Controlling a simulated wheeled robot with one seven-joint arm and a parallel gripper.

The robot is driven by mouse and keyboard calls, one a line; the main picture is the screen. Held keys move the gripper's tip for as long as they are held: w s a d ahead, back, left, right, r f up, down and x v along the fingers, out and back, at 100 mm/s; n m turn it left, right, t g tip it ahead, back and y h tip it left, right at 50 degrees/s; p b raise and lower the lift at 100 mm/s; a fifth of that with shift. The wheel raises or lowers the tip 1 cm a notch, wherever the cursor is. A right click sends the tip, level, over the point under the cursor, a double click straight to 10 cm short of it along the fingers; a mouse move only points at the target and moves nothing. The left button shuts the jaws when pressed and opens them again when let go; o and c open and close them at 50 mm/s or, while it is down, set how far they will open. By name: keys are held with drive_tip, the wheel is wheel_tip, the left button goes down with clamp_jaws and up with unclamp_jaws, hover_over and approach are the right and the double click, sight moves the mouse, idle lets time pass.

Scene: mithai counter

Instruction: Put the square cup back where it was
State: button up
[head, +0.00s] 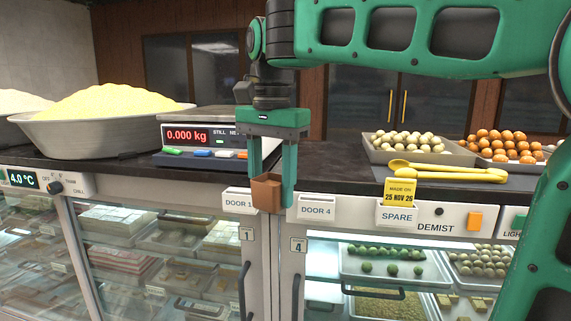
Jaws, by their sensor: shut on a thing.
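A small brown square cup (267,194) is between the fingertips of my gripper (271,190) in the head view. The gripper points down and is shut on the cup. The cup is roughly upright, in front of the counter's front edge, between the labels DOOR 1 and DOOR 4. I cannot tell whether the cup holds anything or touches the counter front.
A scale (200,135) reading 0.000 kg stands left of my gripper, beside a wide bowl of yellow grains (45,123). Trays of round sweets (380,153) and yellow spoons (430,173) are at right. Glass-fronted cabinets are below. Dark counter (345,160) is bare right of my gripper.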

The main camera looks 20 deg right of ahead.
drive_tip(key=a+f+n, duration=0.5)
drive_tip(key=a+f, duration=0.8)
drive_tip(key=f, duration=0.3)
drive_tip(key=shift+w+a, duration=0.3)
drive_tip(key=shift+a+r, duration=0.1)
